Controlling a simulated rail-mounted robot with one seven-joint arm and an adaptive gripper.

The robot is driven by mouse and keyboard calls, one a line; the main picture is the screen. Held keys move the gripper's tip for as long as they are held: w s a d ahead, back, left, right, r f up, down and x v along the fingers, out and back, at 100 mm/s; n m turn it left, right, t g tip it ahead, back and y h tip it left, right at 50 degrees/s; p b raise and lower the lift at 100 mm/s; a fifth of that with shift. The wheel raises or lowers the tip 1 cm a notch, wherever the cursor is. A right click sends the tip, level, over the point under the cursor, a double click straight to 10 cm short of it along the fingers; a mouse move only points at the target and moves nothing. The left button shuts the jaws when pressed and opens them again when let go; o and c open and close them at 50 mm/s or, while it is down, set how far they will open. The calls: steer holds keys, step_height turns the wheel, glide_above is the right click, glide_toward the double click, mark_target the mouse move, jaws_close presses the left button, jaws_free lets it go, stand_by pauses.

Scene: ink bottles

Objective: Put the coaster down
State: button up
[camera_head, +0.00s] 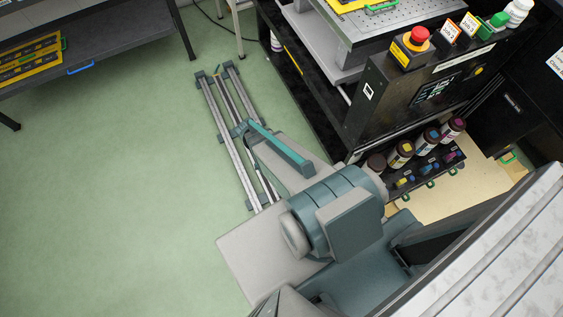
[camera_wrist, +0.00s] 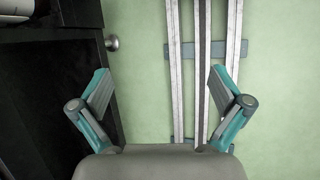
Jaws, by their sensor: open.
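My gripper (camera_wrist: 161,90) shows in the wrist view with its two teal and grey fingers spread wide apart. Nothing is held between them. The pale green floor and my floor rails lie beyond the fingers. I cannot make out a coaster in either view. In the head view my arm covers part of the scene, and the gripper's fingertips cannot be picked out there.
Several ink bottles (camera_head: 401,153) stand in a row on a black rack (camera_head: 437,164) below a machine with a red stop button (camera_head: 419,35). A dark cabinet (camera_wrist: 50,90) is close on the left in the wrist view. Open floor (camera_head: 110,190) lies left of the rails.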

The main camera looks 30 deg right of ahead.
steer(key=s+a+n+y, duration=0.1)
steer(key=s+a, duration=0.1)
steer(key=s, duration=0.3)
steer(key=s+a+n+g, duration=0.1)
steer(key=s+a, duration=0.1)
steer(key=s, duration=0.4)
steer(key=s+a+r+y, duration=0.1)
steer(key=s+a, duration=0.2)
steer(key=s, duration=0.2)
steer(key=shift+s+n+g+y, duration=0.3)
steer(key=shift+s+n+g, duration=0.1)
